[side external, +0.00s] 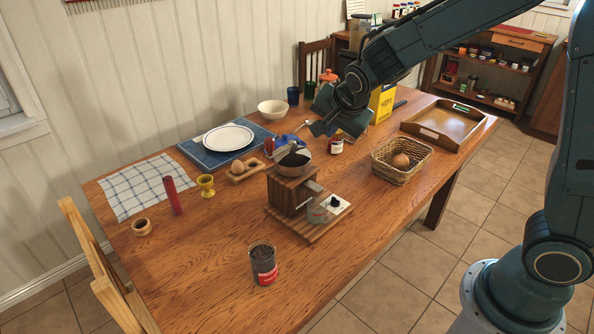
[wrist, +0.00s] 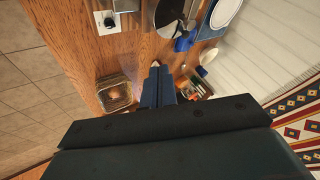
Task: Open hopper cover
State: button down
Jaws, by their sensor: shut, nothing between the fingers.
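A wooden coffee grinder (side external: 291,194) stands on the table, with a round metal hopper (side external: 277,165) on top. Inside the hopper's rim a dark area and a grey area show. I cannot tell which part is the cover or how far it is open. The hopper also shows at the top of the wrist view (wrist: 168,18). A blue part (side external: 284,139) sits beside the hopper's far rim. My gripper (side external: 318,129) is above the table, behind and right of the hopper and apart from it. Its fingers are shut and empty, also in the wrist view (wrist: 155,67).
A dark-filled can (side external: 263,263) stands in front.

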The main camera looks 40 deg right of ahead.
aim_at(299, 144)
jog(key=shift+f, duration=0.1)
jog(key=x, duration=0.3)
jog(key=w+x, duration=0.1)
jog(key=x, duration=0.6)
jog(key=shift+w+a, duration=0.2)
jog(key=shift+w, duration=0.1)
jog(key=shift+w+a, duration=0.25)
jog(key=shift+w, duration=0.9)
jog(key=shift+d, duration=0.1)
jog(key=shift+w+d+n+y, duration=0.1)
jog(key=shift+w+n+y, duration=0.1)
jog(key=shift+n+y, duration=0.6)
jog(key=shift+w+n+t+y, duration=0.15)
jog(key=shift+n+t+y, duration=0.3)
jog(key=shift+n, duration=0.85)
